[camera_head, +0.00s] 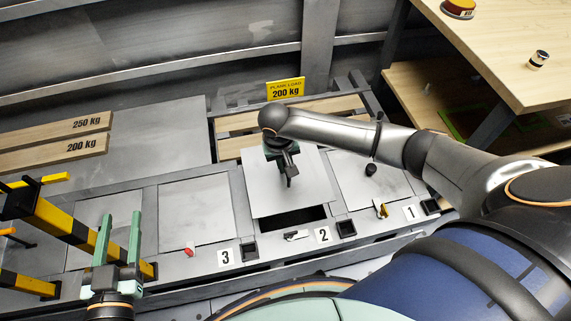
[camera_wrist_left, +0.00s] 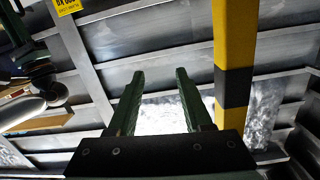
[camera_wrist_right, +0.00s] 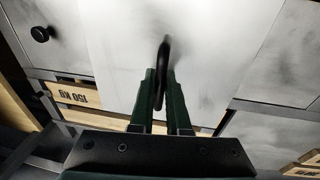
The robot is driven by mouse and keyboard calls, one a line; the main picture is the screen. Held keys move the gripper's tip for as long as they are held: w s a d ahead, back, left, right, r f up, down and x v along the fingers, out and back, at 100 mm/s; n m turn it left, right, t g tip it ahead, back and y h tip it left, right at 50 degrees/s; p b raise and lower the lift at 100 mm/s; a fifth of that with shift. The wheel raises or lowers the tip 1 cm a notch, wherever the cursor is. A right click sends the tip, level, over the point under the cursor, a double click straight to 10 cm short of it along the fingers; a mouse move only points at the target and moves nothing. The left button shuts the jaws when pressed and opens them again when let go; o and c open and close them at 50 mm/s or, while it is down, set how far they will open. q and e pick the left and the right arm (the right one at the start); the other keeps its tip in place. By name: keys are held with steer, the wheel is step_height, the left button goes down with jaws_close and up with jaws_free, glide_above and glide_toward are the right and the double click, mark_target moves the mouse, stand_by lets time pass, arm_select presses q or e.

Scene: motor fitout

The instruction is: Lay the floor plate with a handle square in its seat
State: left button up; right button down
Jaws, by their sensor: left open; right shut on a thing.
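The light grey floor plate (camera_head: 318,188) is in the middle of the head view. Its black handle (camera_wrist_right: 165,50) shows in the right wrist view, with my right gripper (camera_wrist_right: 165,75) shut on it. In the head view my right gripper (camera_head: 288,172) is above the plate. The seat (camera_head: 292,218) shows as a dark opening along the plate's front edge; the plate covers the rest. The plate is turned a little against the frame; its height above it is hard to tell. My left gripper (camera_head: 118,225) is open and empty at the lower left, apart from the plate.
A neighbouring plate with a black knob (camera_head: 371,169) lies to the right, and a plain plate (camera_head: 196,212) to the left. A yellow-black barrier (camera_head: 62,220) stands beside my left gripper. Wooden planks (camera_head: 50,142) lie at the left. A wooden table (camera_head: 510,50) stands at upper right.

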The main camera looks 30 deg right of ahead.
mark_target(285, 178)
steer(key=shift+f+b, duration=0.35)
steer(key=shift+b, duration=0.05)
steer(key=shift+f+b, duration=0.5)
steer(key=shift+b, duration=0.2)
steer(key=shift+f+b, duration=0.6)
steer(key=shift+b, duration=0.2)
arm_select(q)
steer(key=s+r+m+t+h, duration=0.2)
steer(key=r+h, duration=0.1)
steer(key=r, duration=0.3)
steer(key=s+d+r+m+t+h, duration=0.1)
steer(key=s+r+m+t+h, duration=0.1)
steer(key=r, duration=0.5)
steer(key=s+d+r+m+t+h, duration=0.1)
steer(key=s+r+m+h, duration=0.2)
steer(key=r, duration=0.4)
steer(key=shift+r+m+t+h, duration=0.35)
steer(key=shift+m+h, duration=0.35)
steer(key=shift+h, duration=0.7)
arm_select(e)
steer(key=shift+f, duration=0.1)
arm_select(q)
steer(key=shift+r, duration=0.25)
steer(key=shift+r+p, duration=0.35)
steer(key=shift+p, duration=0.15)
arm_select(e)
steer(key=shift+f, duration=0.15)
